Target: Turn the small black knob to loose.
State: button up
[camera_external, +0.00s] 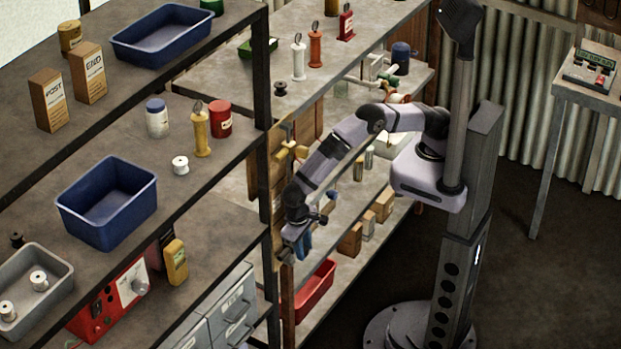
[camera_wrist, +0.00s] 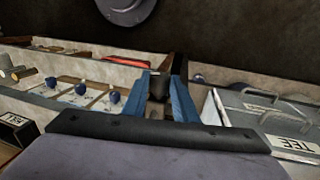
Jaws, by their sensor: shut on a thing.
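My gripper (camera_external: 301,244) reaches down at the front upright of the shelving in the external view, with its blue fingers low beside the post. In the wrist view my gripper (camera_wrist: 168,97) has its two blue fingers close together on the small black knob (camera_wrist: 157,84), a dark piece between them. Its markings are not readable, so I cannot tell its turn. In the external view the knob is hidden by my gripper and wrist.
A dark post (camera_wrist: 178,65) stands right behind the fingers. Grey labelled drawers (camera_wrist: 290,143) are close on the right, and several blue-topped fittings (camera_wrist: 113,97) on the left. A red tray (camera_external: 316,290) sits on the lower shelf. The floor (camera_external: 545,280) at right is clear.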

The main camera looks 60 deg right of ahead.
jog(key=shift+a+f+h+b, duration=0.15)
jog(key=shift+f+h+b, duration=0.05)
jog(key=shift+h+b, duration=0.45)
jog(key=shift+r+h+b, duration=0.15)
jog(key=shift+h+b, duration=0.4)
jog(key=o, duration=1.1)
jog(key=shift+a+r, duration=0.1)
jog(key=r, duration=0.3)
jog(key=a+r, duration=0.1)
jog(key=r, duration=0.3)
jog(key=r+p, duration=0.1)
jog(key=r, duration=0.3)
jog(key=shift+a+r, duration=0.2)
jog(key=shift+a, duration=0.15)
